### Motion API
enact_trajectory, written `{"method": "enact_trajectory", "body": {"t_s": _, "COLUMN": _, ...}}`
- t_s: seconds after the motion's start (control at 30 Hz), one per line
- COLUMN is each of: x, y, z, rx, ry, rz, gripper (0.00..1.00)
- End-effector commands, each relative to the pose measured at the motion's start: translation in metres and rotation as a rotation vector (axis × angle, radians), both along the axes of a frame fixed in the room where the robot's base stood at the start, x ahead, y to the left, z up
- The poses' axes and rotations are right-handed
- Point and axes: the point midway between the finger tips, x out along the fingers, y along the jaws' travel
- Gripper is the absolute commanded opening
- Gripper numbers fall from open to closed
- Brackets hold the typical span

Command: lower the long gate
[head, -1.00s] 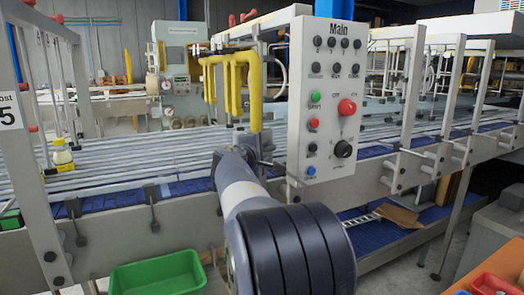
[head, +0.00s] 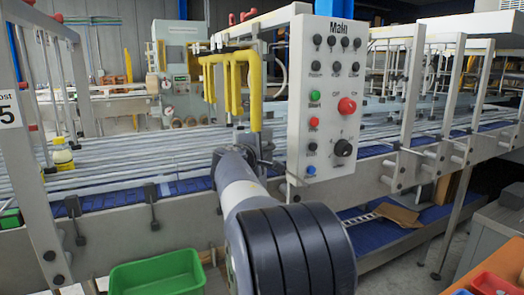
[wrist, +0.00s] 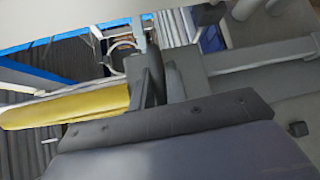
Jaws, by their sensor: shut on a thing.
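A yellow gate (head: 232,85) with several bars hanging from a top rail is in the middle of the head view, left of the control panel; I take it as the long gate. Its longest bar runs down to my gripper (head: 257,142), which is small and partly hidden by my arm there. In the wrist view a yellow bar (wrist: 65,108) comes in from the left and ends at the dark parts of my gripper (wrist: 150,85). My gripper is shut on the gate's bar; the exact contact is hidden.
The grey "Main" control panel (head: 327,100) with buttons and knobs stands close to the right of my gripper. The roller conveyor (head: 130,165) runs behind. A green bin (head: 157,272) is below.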

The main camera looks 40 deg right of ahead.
Motion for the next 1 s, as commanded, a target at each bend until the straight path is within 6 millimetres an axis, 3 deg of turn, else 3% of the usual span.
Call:
{"method": "enact_trajectory", "body": {"t_s": 0.37, "x": 0.0, "y": 0.0, "z": -0.04, "rx": 0.003, "ry": 0.003, "rz": 0.0, "gripper": 0.0}}
{"method": "enact_trajectory", "body": {"t_s": 1.0, "x": 0.0, "y": 0.0, "z": -0.162, "rx": 0.002, "ry": 0.002, "rz": 0.0, "gripper": 0.0}}
